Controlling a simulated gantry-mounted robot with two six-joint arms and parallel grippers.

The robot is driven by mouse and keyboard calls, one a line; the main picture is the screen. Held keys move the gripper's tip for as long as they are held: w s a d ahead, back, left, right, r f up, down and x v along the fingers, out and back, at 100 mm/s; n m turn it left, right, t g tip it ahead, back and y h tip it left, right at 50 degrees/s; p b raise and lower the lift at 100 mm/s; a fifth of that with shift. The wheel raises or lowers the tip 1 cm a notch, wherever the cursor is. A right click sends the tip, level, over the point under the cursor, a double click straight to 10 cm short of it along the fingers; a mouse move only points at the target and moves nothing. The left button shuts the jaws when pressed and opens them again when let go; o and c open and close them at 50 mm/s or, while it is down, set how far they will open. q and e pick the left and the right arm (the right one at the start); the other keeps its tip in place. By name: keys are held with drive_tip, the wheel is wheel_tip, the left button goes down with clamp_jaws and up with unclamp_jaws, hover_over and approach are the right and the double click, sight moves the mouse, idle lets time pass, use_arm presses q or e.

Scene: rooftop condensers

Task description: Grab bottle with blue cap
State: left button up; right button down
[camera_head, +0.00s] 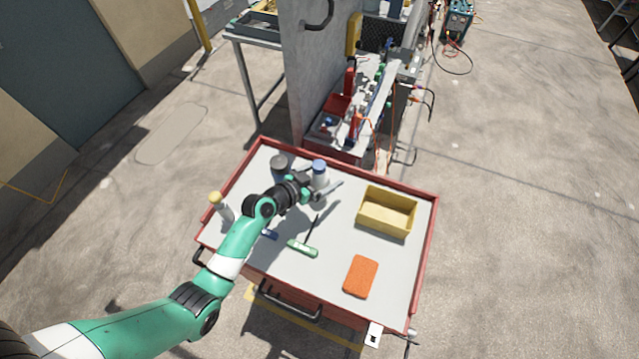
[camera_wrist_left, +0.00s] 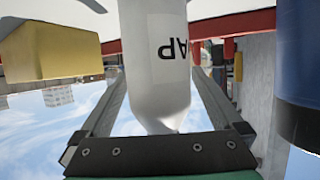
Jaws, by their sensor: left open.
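The bottle with the blue cap (camera_head: 319,174) stands near the back of the tray-topped cart, left of centre. My left gripper (camera_head: 324,187) is at this bottle, with its fingers open. In the left wrist view the picture is inverted, and a white bottle body (camera_wrist_left: 160,60) with dark lettering stands between the two open fingers (camera_wrist_left: 158,85). Its narrow shoulder shows above the gripper's base bar, and its cap is hidden there. I cannot tell whether either finger touches it. My right gripper is not in view.
A yellow-capped bottle (camera_head: 222,207), green-handled tool (camera_head: 303,248), orange sponge (camera_head: 361,276) and yellow bin (camera_head: 386,214) are on the red-rimmed cart (camera_head: 437,235).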

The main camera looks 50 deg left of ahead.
sight(324, 166)
use_arm(q)
drive_tip(key=shift+w+f, duration=0.25)
drive_tip(key=shift+w, duration=0.2)
drive_tip(key=shift+r, duration=0.1)
clamp_jaws()
drive_tip(key=shift+r, duration=0.1)
drive_tip(key=shift+r, duration=0.3)
drive_tip(key=r+p, duration=0.1)
drive_tip(key=r, duration=0.1)
drive_tip(key=s+r+p, duration=0.1)
drive_tip(key=r, duration=0.1)
drive_tip(key=shift+s+r+p, duration=0.1)
drive_tip(key=shift+r+p, duration=0.05)
drive_tip(key=shift+p, duration=0.2)
drive_tip(key=s+r, duration=0.1)
drive_tip(key=s+r+p, duration=0.1)
drive_tip(key=r, duration=0.1)
drive_tip(key=s+r+p, duration=0.1)
drive_tip(key=shift+s+d+r, duration=0.15)
drive_tip(key=shift+s+d, duration=0.1)
drive_tip(key=shift+s, duration=0.15)
drive_tip(key=d+p+v, duration=0.1)
drive_tip(key=p+v, duration=0.1)
drive_tip(key=v, duration=0.7)
drive_tip(key=shift+s+p, duration=0.4)
